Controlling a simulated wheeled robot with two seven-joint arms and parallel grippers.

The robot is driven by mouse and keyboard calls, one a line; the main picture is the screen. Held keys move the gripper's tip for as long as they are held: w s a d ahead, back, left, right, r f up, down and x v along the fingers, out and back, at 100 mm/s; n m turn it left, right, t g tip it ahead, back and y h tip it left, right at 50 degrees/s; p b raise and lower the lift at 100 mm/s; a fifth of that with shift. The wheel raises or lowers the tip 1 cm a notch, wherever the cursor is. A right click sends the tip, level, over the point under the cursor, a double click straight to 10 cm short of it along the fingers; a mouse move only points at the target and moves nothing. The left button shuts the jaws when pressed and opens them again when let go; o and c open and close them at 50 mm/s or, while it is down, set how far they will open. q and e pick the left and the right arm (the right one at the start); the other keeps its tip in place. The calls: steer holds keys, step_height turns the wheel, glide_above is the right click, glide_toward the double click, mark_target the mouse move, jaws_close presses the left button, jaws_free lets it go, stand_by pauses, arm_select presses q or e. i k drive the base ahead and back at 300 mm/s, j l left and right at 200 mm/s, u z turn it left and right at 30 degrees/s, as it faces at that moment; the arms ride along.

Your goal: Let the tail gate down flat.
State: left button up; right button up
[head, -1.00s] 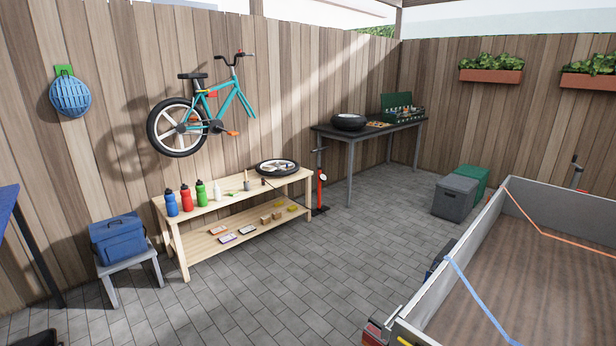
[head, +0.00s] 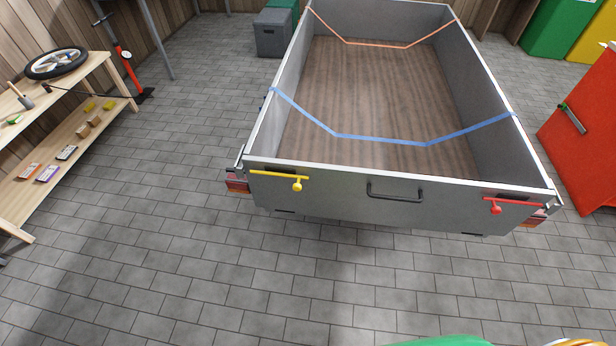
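The grey tail gate (head: 340,195) stands upright and shut across the near end of the trailer (head: 284,100). A dark handle (head: 395,193) sits at its middle. A yellow latch (head: 285,177) is at its left end and a red latch (head: 508,203) at its right end. Both latch bars lie about level across the gate's corners, each with a knob hanging below. Neither of my grippers shows in the head view.
A blue strap (head: 380,140) and an orange strap (head: 375,45) cross the trailer bed. A wooden bench (head: 75,135) stands at the left and a red cabinet (head: 590,135) at the right. The paved floor (head: 300,285) before the gate is clear. Something green (head: 445,341) shows at the bottom edge.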

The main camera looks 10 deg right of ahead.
mark_target(414, 200)
steer(key=l+z, duration=0.15)
steer(key=z, duration=0.85)
steer(key=i+j, duration=0.05)
